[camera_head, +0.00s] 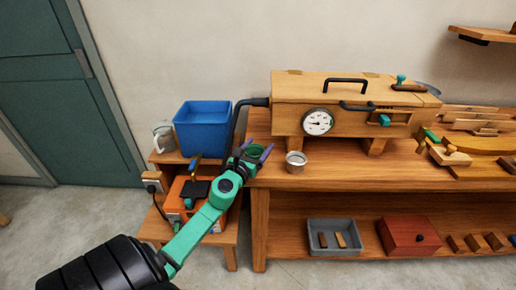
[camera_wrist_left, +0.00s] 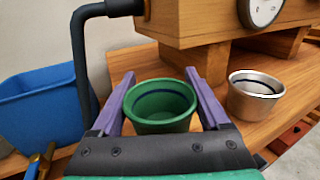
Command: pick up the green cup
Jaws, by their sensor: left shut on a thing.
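The green cup (camera_wrist_left: 160,106) is upright between the two purple fingers of my left gripper (camera_wrist_left: 155,90) in the left wrist view. The gripper is shut on the cup. The cup's open rim faces up and its lower front is hidden by the gripper body. In the head view the left gripper (camera_head: 254,156) and the green cup (camera_head: 247,152) are at the left end of the wooden bench (camera_head: 330,174). I cannot tell whether the cup touches the bench top. My right gripper is not in view.
A metal cup (camera_head: 295,162) stands close to the right of the green cup. A wooden steam box (camera_head: 290,101) with a gauge stands behind, with a black hose at its left. A blue bin (camera_head: 203,128) sits on a low stand at left.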

